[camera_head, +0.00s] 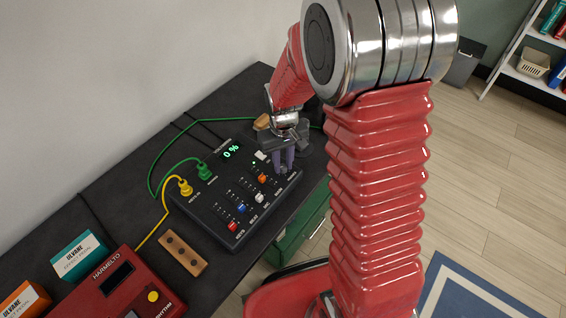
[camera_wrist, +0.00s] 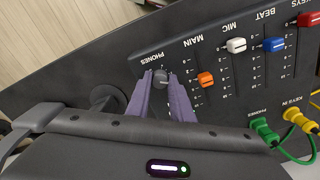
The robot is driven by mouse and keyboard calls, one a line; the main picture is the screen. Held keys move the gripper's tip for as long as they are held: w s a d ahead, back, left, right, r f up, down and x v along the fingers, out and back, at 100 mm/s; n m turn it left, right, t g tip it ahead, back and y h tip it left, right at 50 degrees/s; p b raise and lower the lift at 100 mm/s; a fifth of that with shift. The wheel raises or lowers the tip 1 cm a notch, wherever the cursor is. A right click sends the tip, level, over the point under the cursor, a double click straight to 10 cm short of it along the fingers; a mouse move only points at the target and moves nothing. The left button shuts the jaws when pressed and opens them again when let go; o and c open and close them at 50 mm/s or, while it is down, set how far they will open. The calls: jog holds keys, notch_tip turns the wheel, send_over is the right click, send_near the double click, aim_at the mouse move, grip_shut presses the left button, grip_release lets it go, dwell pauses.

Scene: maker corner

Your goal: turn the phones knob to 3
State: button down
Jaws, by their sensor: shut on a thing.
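The black mixer (camera_head: 216,208) lies on the dark bench, with colored faders and a green display reading 0 % (camera_head: 231,153). In the wrist view, the small grey phones knob (camera_wrist: 161,77) sits beside the PHONES label on the mixer panel (camera_wrist: 215,93). My gripper (camera_wrist: 162,84) has its two purple fingers around the knob, one on each side, and is shut on it. In the head view, my gripper (camera_head: 284,165) reaches down onto the mixer's far right corner; the knob is hidden there. I cannot read the knob's setting.
An orange fader (camera_wrist: 206,79) is close beside the fingers. Green (camera_head: 204,171) and yellow (camera_head: 184,187) plugs with cables stand at the mixer's left edge. A wooden block (camera_head: 182,254) and red device (camera_head: 118,290) lie nearer. The bench edge is just right of the mixer.

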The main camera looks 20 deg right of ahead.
aim_at(283, 166)
jog(key=c, duration=1.6)
grip_release()
jog(key=shift+o, duration=0.2)
notch_tip(283, 166, up, 14)
jog(key=shift+f, duration=0.15)
jog(key=s+r+t, duration=0.2)
jog(key=s+r, duration=0.4)
jog(key=s, duration=0.3)
jog(key=s+r+m+t, duration=0.1)
jog(key=s+r+t, duration=0.2)
jog(key=s+r, duration=0.3)
jog(key=shift+s+a+t, duration=0.15)
jog(key=shift+s+t, duration=0.15)
jog(key=shift+s, duration=1.45)
